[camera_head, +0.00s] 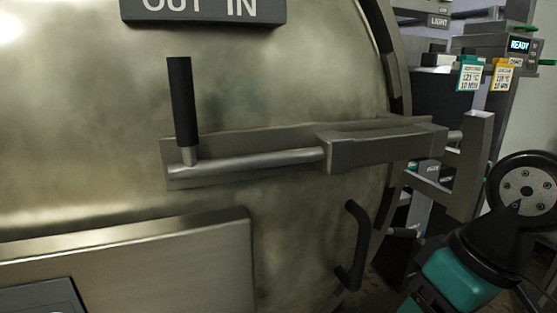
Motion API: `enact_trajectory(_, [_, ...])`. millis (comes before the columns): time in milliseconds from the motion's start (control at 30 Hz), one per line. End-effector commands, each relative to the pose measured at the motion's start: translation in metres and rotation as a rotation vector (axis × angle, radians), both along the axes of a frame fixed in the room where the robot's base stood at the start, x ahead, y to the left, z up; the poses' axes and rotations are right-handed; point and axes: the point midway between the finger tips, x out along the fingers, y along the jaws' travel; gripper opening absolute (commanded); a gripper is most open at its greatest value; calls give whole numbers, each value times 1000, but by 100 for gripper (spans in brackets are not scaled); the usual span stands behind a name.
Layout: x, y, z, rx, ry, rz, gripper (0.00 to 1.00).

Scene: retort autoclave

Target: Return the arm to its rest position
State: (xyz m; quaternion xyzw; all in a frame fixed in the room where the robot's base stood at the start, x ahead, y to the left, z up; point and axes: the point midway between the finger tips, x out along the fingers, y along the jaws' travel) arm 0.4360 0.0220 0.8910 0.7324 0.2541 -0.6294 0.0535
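Part of my arm (463,277), teal and black, shows at the lower right, in front of the right side of the autoclave. A round black joint with a bolted grey disc (527,192) shows above it at the right edge. My gripper is not in view, so whether it is open or shut does not show. The large metal autoclave door (290,85) fills most of the view. On it is a bolt latch (250,162) with an upright black handle (181,100). The bolt runs right into a grey block (380,147), towards a bracket (478,150) beyond the door rim.
A curved black handle (353,245) stands out from the lower right of the door. A flat metal panel (170,262) juts at the lower left. A sign reading "OUT IN" (205,8) is at the top. Teal (470,73) and yellow (502,75) tags and a "READY" display (520,45) are at the upper right.

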Motion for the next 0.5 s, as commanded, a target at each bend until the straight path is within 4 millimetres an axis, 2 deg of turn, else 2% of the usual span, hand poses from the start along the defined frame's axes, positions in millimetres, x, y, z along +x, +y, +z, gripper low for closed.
enact_trajectory(33, [-16,13,10,22,3,81,58])
enact_trajectory(100, [-40,26,23,50,15,200,58])
enact_trajectory(200, [-37,24,57,47,22,185,58])
enact_trajectory(367, [-37,24,98,47,22,181,58])
enact_trajectory(500, [-36,24,143,47,21,180,58])
